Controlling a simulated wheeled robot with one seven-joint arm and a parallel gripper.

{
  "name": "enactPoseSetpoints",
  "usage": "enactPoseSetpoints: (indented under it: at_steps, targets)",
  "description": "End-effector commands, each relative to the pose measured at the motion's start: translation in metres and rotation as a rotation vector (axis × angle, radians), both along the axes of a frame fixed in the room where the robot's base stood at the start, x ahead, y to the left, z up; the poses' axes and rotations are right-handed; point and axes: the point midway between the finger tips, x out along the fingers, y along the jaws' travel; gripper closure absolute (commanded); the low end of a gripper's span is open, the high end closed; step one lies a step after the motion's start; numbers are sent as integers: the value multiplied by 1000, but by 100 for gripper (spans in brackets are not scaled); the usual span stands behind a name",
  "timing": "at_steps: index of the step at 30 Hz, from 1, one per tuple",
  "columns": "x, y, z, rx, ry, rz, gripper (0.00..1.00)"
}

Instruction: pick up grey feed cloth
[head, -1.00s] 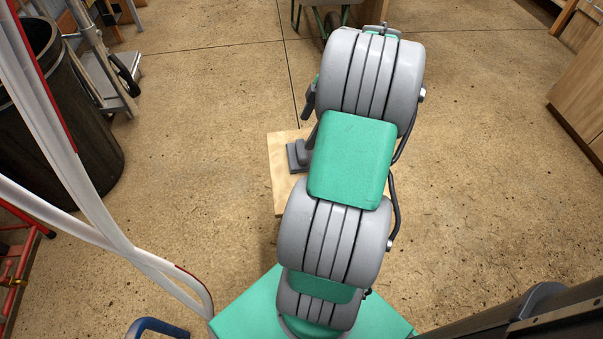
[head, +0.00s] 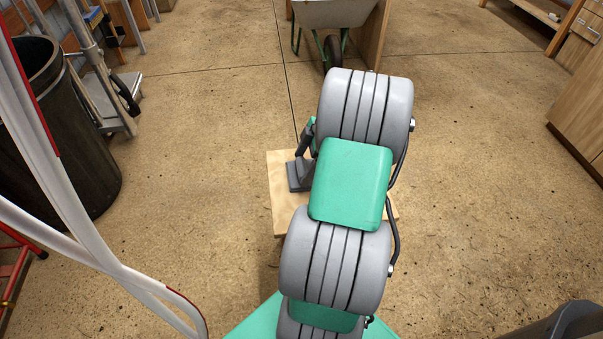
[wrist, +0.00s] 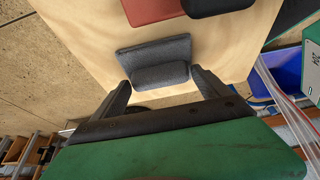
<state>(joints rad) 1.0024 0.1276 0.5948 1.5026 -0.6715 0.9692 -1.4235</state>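The grey feed cloth (wrist: 158,62) lies folded on a pale wooden top (wrist: 85,40) in the wrist view, a flat layer with a thicker roll along its near side. My gripper (wrist: 163,86) is open, one finger on each side of the cloth's near edge. Nothing is held between the fingers, and I cannot tell whether they touch the cloth. In the head view a grey piece that looks like the cloth (head: 297,177) shows on the wooden top (head: 283,212), left of my arm. My arm hides most of that top and the gripper there.
A red item (wrist: 150,10) and a dark item (wrist: 218,5) lie beyond the cloth. A blue bin (wrist: 283,75) is right of the top. A wheelbarrow (head: 335,12), a dark barrel (head: 60,130) and a wooden cabinet (head: 580,110) stand around open floor.

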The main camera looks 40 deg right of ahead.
Motion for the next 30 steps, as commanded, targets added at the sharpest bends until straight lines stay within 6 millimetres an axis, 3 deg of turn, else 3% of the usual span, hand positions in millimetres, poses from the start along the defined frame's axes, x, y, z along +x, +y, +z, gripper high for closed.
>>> enactPoseSetpoints:
  at_steps: [18, 26, 30]
  targets:
    - [0, -1, 0, 0, 0, -1, 63]
    - [0, -1, 3, 0, 0, -1, 64]
    - [0, -1, 15, -1, -2, -1, 64]
